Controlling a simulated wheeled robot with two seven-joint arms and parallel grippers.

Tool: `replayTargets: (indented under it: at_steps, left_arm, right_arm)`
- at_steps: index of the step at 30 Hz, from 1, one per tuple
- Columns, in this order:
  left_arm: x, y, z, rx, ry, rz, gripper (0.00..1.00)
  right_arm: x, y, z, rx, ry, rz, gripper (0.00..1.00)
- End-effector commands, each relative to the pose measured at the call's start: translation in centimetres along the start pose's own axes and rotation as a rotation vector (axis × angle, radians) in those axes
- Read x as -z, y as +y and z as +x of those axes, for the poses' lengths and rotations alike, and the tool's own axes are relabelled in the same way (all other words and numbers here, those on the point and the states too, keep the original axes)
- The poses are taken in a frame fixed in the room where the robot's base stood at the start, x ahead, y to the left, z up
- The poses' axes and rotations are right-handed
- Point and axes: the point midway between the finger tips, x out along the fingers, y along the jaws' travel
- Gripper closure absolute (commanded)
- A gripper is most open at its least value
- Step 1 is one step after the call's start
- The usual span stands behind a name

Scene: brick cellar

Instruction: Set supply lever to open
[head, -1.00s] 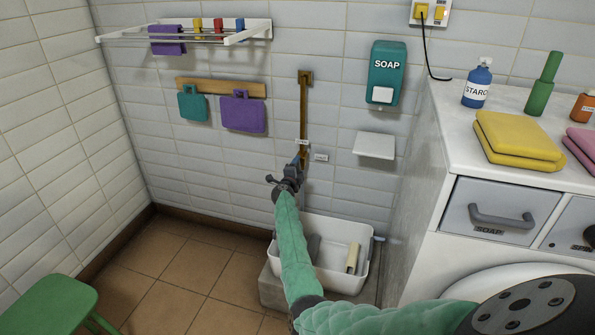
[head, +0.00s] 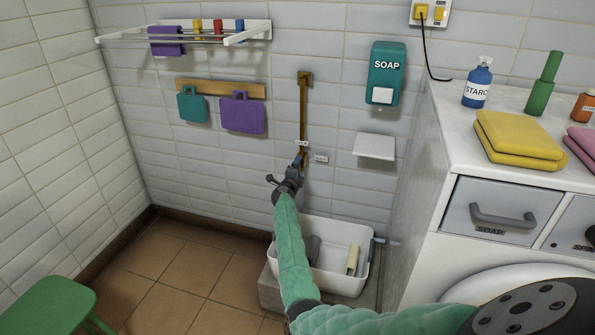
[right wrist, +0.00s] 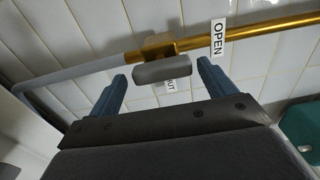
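The supply lever (right wrist: 162,70) shows in the right wrist view as a short grey handle on a brass fitting of the wall pipe (right wrist: 255,37). It points toward the label partly hidden behind it, which ends in "UT" (right wrist: 171,86). The OPEN label (right wrist: 218,37) is to its right. My right gripper (right wrist: 161,78) is open, its blue fingertips on either side of the lever with small gaps. In the head view the right gripper (head: 298,164) is at the lower end of the brass pipe (head: 303,105) and hides the lever. My left gripper is not in view.
A white basin (head: 340,270) stands below my right arm. A small white shelf (head: 375,146) and a teal soap dispenser (head: 387,75) are on the wall to the right. A counter (head: 450,120) over drawers stands at the right. A green stool (head: 48,305) is at lower left.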

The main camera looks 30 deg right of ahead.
Motion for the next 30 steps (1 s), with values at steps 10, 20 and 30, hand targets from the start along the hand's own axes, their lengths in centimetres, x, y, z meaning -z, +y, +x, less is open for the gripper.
replayTargets:
  at_steps: [10,20,30]
  left_arm:
    - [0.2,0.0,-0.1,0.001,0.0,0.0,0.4]
    - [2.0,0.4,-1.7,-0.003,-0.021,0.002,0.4]
    - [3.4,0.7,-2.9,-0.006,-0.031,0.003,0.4]
  right_arm:
    - [-0.1,-0.2,-0.2,0.002,-0.001,0.0,0.16]
    - [-0.2,-0.2,-4.4,0.001,-0.001,0.001,0.16]
    - [0.0,-0.1,-7.6,0.001,0.0,0.0,0.16]
